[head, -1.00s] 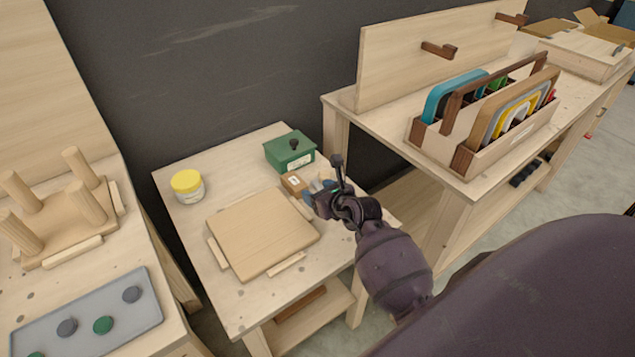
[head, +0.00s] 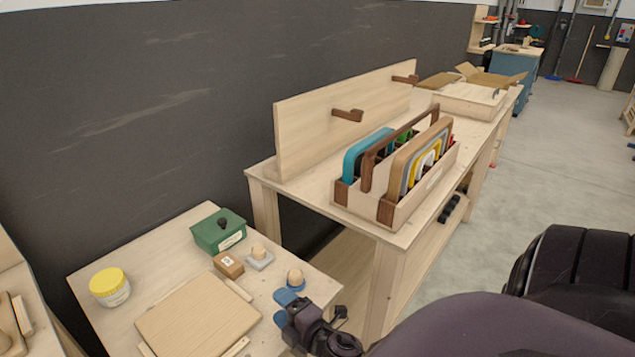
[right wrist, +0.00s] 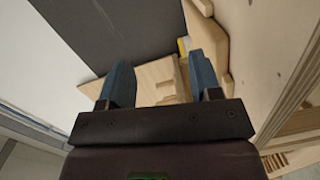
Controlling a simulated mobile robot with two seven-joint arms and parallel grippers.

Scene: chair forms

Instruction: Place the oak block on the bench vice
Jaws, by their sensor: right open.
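I cannot tell for sure which thing is the oak block. A small brown block with a white label (head: 228,264) sits on the low table, behind a flat square board (head: 198,318). Beside it a pale rounded wooden piece (head: 259,252) stands on a grey base, and another (head: 295,276) on a blue base. I cannot make out a bench vice. In the right wrist view the gripper (right wrist: 160,84) is open, with nothing held. My left gripper is not in view.
A higher workbench (head: 316,209) at the right carries a wooden rack (head: 392,205) of coloured boards and a peg panel (head: 340,118). Clear floor lies farther right.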

